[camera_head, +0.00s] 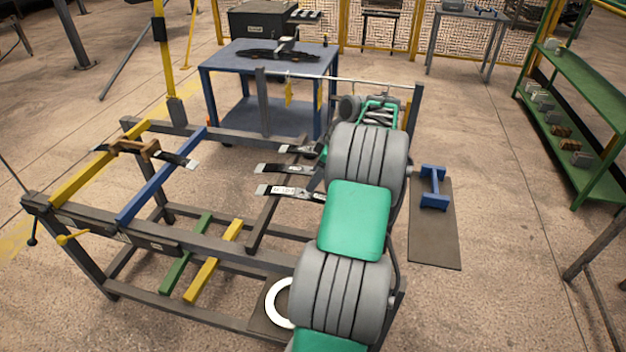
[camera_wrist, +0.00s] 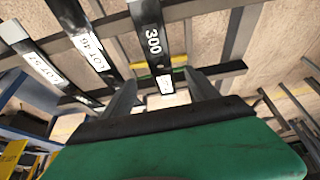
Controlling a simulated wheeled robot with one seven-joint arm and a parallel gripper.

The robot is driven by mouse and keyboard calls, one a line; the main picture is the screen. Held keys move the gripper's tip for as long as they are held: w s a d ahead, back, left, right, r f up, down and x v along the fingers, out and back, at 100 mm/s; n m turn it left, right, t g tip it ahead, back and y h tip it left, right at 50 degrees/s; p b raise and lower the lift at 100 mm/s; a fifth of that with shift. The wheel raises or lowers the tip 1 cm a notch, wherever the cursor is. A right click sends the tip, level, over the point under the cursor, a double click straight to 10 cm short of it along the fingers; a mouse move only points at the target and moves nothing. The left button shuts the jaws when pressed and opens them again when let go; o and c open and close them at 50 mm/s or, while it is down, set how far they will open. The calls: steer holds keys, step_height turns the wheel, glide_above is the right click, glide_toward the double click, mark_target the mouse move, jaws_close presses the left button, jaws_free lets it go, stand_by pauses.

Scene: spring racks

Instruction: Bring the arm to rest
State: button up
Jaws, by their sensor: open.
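My gripper (camera_wrist: 162,84) shows in the wrist view with its two dark fingers apart and nothing clearly held between them. Its green body fills the bottom of that view. Three dark labelled strips lie beyond it: one marked 300 (camera_wrist: 146,14), one marked LOT 46 (camera_wrist: 72,14), and another labelled strip (camera_wrist: 30,48) at left. The 300 strip's pale end appears between the fingers; I cannot tell the distance.
A steel rack (camera_head: 190,254) with yellow, blue and green bars stands at left, close to the arm. A blue table (camera_head: 222,58) stands behind. A blue stand (camera_head: 433,187) sits on a dark mat (camera_head: 436,245) at right. Green shelves (camera_head: 585,85) stand far right; floor between is clear.

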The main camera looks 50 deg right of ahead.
stand_by(0.4)
steer(key=w+a+r+m, duration=0.1)
steer(key=a+r, duration=0.2)
steer(key=a, duration=0.6)
steer(key=w+a+r+m+g+h, duration=0.1)
steer(key=w+a+r, duration=0.15)
steer(key=a, duration=0.65)
steer(key=w+a+r+m, duration=0.1)
steer(key=a+r, duration=0.2)
steer(key=a, duration=0.6)
steer(key=s+a+f+m+h+p, duration=0.1)
steer(key=s+a+f+m, duration=0.1)
steer(key=s+a, duration=1.1)
steer(key=shift+s+a+f+m, duration=0.2)
steer(key=shift+a+m, duration=0.1)
steer(key=shift+a, duration=0.8)
